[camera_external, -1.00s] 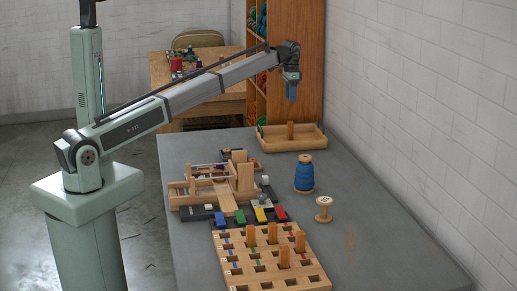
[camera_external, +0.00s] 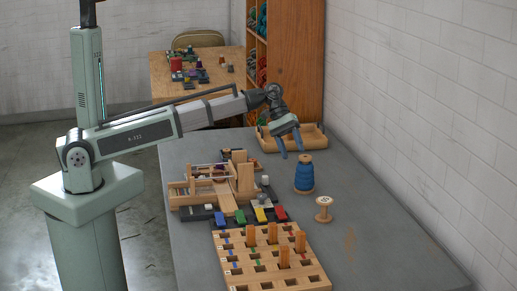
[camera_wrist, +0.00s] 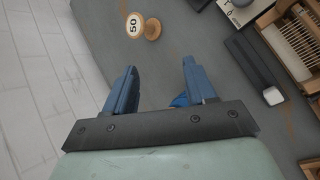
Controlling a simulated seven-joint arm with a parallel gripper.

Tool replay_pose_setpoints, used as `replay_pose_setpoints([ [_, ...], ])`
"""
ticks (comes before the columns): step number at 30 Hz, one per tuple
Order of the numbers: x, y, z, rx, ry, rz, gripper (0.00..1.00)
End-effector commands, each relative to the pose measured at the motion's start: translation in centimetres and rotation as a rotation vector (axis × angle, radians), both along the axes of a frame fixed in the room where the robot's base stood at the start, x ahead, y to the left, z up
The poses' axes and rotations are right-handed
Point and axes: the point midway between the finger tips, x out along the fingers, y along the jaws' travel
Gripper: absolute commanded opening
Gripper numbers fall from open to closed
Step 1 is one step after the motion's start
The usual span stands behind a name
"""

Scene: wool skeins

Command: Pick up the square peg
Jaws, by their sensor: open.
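Several orange-brown wooden pegs stand upright in the holed board (camera_external: 318,284) at the front, one of them a square-looking peg (camera_external: 284,257). I cannot tell which peg is the square one. My gripper (camera_external: 291,151) is open and empty, tilted down in front of the wooden tray (camera_external: 310,143) at the back of the table. The peg that stood in that tray is now hidden behind my gripper. In the wrist view my gripper (camera_wrist: 160,72) shows its two blue fingers apart, with no peg between them.
A small spool (camera_external: 323,208), marked 50 in the wrist view (camera_wrist: 135,26), is nearer. A wooden loom-like device (camera_external: 246,180) and coloured blocks (camera_external: 260,214) lie left.

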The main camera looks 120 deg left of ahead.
Motion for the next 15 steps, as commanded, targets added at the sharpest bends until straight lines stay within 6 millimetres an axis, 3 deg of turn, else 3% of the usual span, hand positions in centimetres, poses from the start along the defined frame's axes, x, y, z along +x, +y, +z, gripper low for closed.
replay_pose_setpoints([
  [1,-0.1,-4.6,-0.1,-0.078,-0.008,0.033,0.55],
  [3,0.2,-9.1,0.3,-0.195,-0.010,0.086,0.55],
  [6,0.5,-14.1,0.9,-0.341,-0.001,0.144,0.55],
  [9,0.4,-17.7,1.3,-0.453,0.015,0.183,0.55],
  [15,-0.2,-23.0,2.1,-0.622,0.053,0.236,0.55],
])
